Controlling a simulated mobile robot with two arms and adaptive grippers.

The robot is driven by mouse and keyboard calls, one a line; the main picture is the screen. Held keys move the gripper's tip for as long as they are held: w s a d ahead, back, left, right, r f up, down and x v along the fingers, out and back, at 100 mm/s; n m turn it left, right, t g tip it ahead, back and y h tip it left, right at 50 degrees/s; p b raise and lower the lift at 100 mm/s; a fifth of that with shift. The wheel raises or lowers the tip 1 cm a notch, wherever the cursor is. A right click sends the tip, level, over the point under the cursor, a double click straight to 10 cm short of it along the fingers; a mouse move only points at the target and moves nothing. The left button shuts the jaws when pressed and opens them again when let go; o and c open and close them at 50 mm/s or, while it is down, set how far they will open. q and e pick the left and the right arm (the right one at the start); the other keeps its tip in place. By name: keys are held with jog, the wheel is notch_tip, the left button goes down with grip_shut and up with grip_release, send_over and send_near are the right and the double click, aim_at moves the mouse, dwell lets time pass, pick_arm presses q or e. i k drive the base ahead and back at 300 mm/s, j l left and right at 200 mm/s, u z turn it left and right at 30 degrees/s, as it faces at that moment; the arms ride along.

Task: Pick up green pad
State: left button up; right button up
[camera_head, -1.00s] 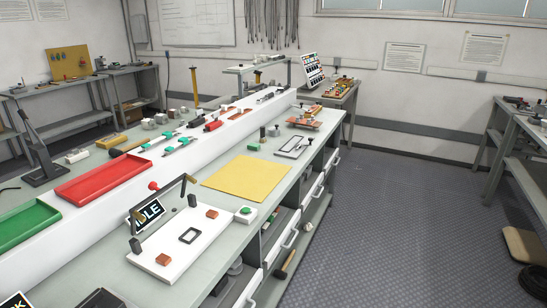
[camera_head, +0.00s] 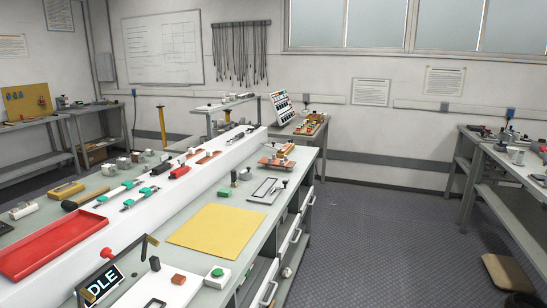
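No object is plainly a green pad, so I cannot tell which green thing is meant. A white box with a green button (camera_head: 217,273) sits at the near right edge of the bench. Several green-ended tools (camera_head: 146,192) lie on the raised white shelf and behind it. Neither of my grippers is in view.
The yellow sheet (camera_head: 216,231) lies flat on the bench. A red tray (camera_head: 52,246) is at the left. A framed plate (camera_head: 266,188) lies right of the green block. Another table (camera_head: 520,170) stands far right. The floor (camera_head: 390,235) between is clear.

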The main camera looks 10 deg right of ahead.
aim_at(223, 193)
jog(key=i+l, duration=0.3)
jog(key=l, duration=0.15)
jog(key=i+l+u, duration=0.1)
jog(key=i+l, duration=0.5)
jog(key=l, duration=0.25)
jog(key=u, duration=0.05)
